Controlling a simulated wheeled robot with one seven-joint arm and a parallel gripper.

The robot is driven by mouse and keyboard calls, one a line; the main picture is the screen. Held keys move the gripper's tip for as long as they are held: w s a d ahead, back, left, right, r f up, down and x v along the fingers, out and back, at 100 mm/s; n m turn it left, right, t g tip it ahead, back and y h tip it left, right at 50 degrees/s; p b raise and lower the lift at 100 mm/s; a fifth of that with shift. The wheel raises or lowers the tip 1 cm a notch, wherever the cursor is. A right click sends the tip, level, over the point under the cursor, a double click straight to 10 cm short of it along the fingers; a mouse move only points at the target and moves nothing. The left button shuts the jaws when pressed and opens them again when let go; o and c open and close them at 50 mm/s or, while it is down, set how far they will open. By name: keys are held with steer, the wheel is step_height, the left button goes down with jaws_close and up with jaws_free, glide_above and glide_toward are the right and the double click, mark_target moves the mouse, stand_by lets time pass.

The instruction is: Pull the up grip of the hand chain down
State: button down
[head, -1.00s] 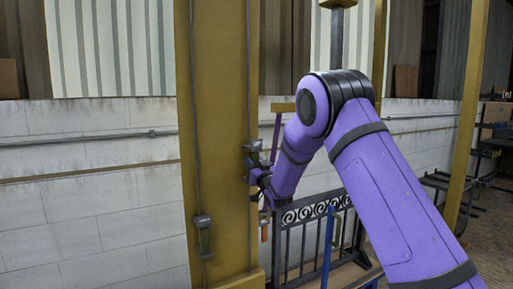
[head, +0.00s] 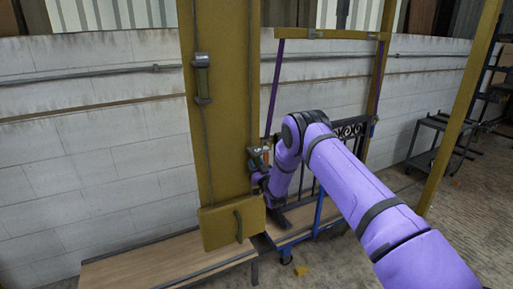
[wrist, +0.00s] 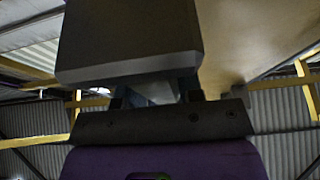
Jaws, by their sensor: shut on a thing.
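My gripper (head: 258,168) is low at the right side of the yellow post, shut on a dark grip (head: 256,153) on the right strand of the hand chain (head: 249,90). The fingers are small and partly hidden by the grip in the head view. In the wrist view, a dark grey block (wrist: 130,40) fills the space ahead of the jaw (wrist: 155,92). A second grip (head: 203,78) hangs higher on the left strand. Any lettering on the grips is too small to read. The dark scroll gate (head: 350,130) stands behind my arm, partly hidden.
The yellow post (head: 225,130) has a yellow box (head: 222,228) at its foot. Purple straps run from a yellow crossbeam (head: 330,34) towards the gate. A wooden bench (head: 125,268) is at the lower left, a dark rack (head: 440,140) at the right. Open floor lies right of my arm.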

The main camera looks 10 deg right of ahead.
step_height(320, 180, down, 8)
steer(key=shift+s+f, duration=0.1)
steer(key=shift+s, duration=0.05)
stand_by(0.3)
steer(key=c, duration=0.8)
jaws_free()
steer(key=shift+o, duration=0.2)
steer(key=shift+r, duration=0.2)
steer(key=v, duration=1)
steer(key=shift+s+f, duration=0.15)
steer(key=shift+s, duration=0.1)
steer(key=shift+d, duration=0.15)
